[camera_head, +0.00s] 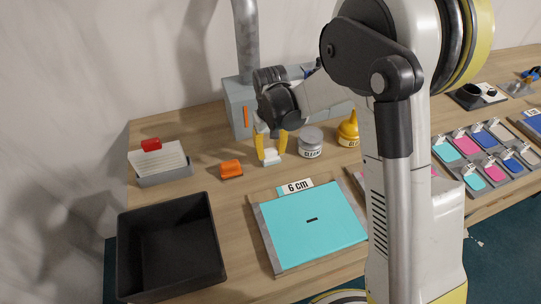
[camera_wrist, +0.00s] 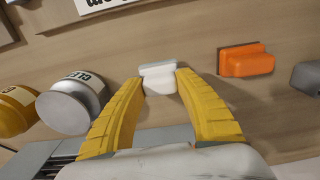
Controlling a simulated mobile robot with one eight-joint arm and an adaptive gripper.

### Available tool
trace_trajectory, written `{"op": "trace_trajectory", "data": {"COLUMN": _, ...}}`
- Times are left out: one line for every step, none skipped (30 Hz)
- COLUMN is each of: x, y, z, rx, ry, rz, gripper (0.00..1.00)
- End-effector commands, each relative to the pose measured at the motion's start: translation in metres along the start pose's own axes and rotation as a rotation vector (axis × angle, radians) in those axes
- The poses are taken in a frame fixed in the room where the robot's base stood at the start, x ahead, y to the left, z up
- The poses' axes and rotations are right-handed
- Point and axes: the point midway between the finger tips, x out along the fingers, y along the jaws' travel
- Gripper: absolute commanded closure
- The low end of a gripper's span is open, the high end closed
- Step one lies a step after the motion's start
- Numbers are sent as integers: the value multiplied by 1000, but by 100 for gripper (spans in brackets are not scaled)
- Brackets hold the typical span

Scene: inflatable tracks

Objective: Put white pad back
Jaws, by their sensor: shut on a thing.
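My gripper (camera_head: 269,149) has two yellow fingers, and in the wrist view (camera_wrist: 160,82) they close on a small white pad (camera_wrist: 158,76). In the head view the white pad (camera_head: 270,157) shows at the fingertips, low over the wooden table behind the cyan board. I cannot tell whether the pad touches the table. An orange pad (camera_head: 231,170) sits on a dark base on the table, left of my gripper; it also shows in the wrist view (camera_wrist: 246,61).
A silver-lidded jar (camera_head: 310,140) and a yellow container (camera_head: 348,131) stand right of my gripper. The cyan board (camera_head: 330,240) lies in front, labelled 6 cm.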

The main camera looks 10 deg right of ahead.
Motion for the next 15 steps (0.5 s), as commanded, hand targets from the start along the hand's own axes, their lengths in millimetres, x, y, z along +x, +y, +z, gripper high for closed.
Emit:
{"op": "trace_trajectory", "data": {"x": 10, "y": 0, "z": 0, "rx": 0, "ry": 0, "rz": 0, "gripper": 99}}
{"op": "trace_trajectory", "data": {"x": 11, "y": 0, "z": 0, "rx": 0, "ry": 0, "rz": 0, "gripper": 99}}
{"op": "trace_trajectory", "data": {"x": 12, "y": 0, "z": 0, "rx": 0, "ry": 0, "rz": 0, "gripper": 99}}
{"op": "trace_trajectory", "data": {"x": 11, "y": 0, "z": 0, "rx": 0, "ry": 0, "rz": 0, "gripper": 99}}
{"op": "trace_trajectory", "data": {"x": 10, "y": 0, "z": 0, "rx": 0, "ry": 0, "rz": 0, "gripper": 99}}
{"op": "trace_trajectory", "data": {"x": 10, "y": 0, "z": 0, "rx": 0, "ry": 0, "rz": 0, "gripper": 99}}
{"op": "trace_trajectory", "data": {"x": 10, "y": 0, "z": 0, "rx": 0, "ry": 0, "rz": 0, "gripper": 99}}
{"op": "trace_trajectory", "data": {"x": 10, "y": 0, "z": 0, "rx": 0, "ry": 0, "rz": 0, "gripper": 99}}
{"op": "trace_trajectory", "data": {"x": 10, "y": 0, "z": 0, "rx": 0, "ry": 0, "rz": 0, "gripper": 99}}
{"op": "trace_trajectory", "data": {"x": 11, "y": 0, "z": 0, "rx": 0, "ry": 0, "rz": 0, "gripper": 99}}
{"op": "trace_trajectory", "data": {"x": 12, "y": 0, "z": 0, "rx": 0, "ry": 0, "rz": 0, "gripper": 99}}
{"op": "trace_trajectory", "data": {"x": 14, "y": 0, "z": 0, "rx": 0, "ry": 0, "rz": 0, "gripper": 99}}
{"op": "trace_trajectory", "data": {"x": 15, "y": 0, "z": 0, "rx": 0, "ry": 0, "rz": 0, "gripper": 99}}
{"op": "trace_trajectory", "data": {"x": 14, "y": 0, "z": 0, "rx": 0, "ry": 0, "rz": 0, "gripper": 52}}
{"op": "trace_trajectory", "data": {"x": 13, "y": 0, "z": 0, "rx": 0, "ry": 0, "rz": 0, "gripper": 41}}
